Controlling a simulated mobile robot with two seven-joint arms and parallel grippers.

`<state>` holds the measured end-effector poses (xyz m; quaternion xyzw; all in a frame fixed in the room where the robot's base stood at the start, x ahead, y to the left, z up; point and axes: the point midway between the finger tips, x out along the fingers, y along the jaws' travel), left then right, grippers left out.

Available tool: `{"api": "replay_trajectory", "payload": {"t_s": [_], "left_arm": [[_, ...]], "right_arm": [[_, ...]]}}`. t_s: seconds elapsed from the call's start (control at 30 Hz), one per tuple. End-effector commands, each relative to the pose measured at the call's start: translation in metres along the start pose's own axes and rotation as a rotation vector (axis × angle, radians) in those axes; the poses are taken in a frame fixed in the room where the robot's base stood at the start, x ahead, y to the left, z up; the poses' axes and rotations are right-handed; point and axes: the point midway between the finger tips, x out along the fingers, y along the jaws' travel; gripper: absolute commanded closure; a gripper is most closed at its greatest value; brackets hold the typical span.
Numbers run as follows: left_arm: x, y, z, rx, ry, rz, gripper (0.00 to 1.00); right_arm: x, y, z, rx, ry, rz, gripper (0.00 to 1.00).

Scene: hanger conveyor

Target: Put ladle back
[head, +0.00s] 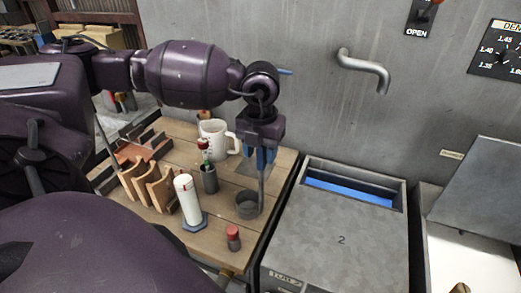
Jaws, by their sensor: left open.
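The ladle (247,206) has a dark grey cup that appears to rest on the wooden table (226,230) near its right edge. Its thin grey handle (262,188) stands upright at the cup's right side and runs up to my left gripper. My left gripper (263,160) points down, with its blue fingers open at the upper part of the handle. Whether the fingers touch the handle cannot be told. My right gripper is not in view.
A pipe spout (365,68) juts from the wall.

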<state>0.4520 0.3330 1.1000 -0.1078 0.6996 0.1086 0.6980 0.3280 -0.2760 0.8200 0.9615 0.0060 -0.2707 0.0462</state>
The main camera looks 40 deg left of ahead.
Motion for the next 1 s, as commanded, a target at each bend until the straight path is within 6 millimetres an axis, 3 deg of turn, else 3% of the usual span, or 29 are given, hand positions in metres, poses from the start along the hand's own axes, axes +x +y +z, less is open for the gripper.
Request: {"api": "replay_trajectory", "payload": {"t_s": [0.27, 0.7, 1.0], "left_arm": [[-0.013, 0.0, 0.001, 0.0, -0.002, -0.001, 0.53], [-0.094, 0.0, 0.001, 0.0, -0.003, -0.001, 0.53], [-0.121, 0.0, 0.0, 0.0, -0.001, 0.0, 0.53]], "right_arm": [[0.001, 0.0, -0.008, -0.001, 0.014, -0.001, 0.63], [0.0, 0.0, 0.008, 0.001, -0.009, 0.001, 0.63], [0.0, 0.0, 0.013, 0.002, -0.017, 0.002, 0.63]]}}
